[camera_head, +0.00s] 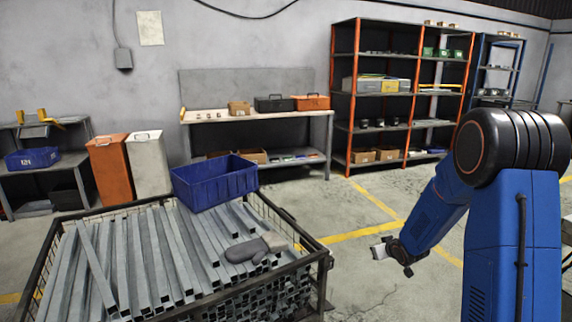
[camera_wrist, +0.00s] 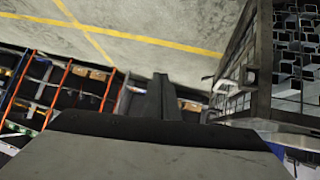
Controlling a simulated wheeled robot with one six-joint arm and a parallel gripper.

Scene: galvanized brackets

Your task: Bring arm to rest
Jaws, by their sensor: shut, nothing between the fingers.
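My arm is the blue and black one at the right of the head view. My gripper (camera_head: 383,249) is at its lower left end, over open floor to the right of the wire crate and apart from it. In the wrist view my gripper (camera_wrist: 163,92) shows dark fingers close together, shut with nothing between them. The wire crate (camera_head: 322,262) holds many long galvanized profiles (camera_head: 125,262). It also shows at the right of the wrist view (camera_wrist: 238,80), with the open ends of profiles visible. A grey glove-like item (camera_head: 258,247) lies on the profiles.
A blue bin (camera_head: 214,183) sits at the crate's far edge. A workbench (camera_head: 255,115) and orange-framed shelves (camera_head: 352,100) stand along the back wall. An orange bin (camera_head: 110,168) and a white bin (camera_head: 148,163) stand left. The floor (camera_head: 365,215) with yellow lines is clear around my gripper.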

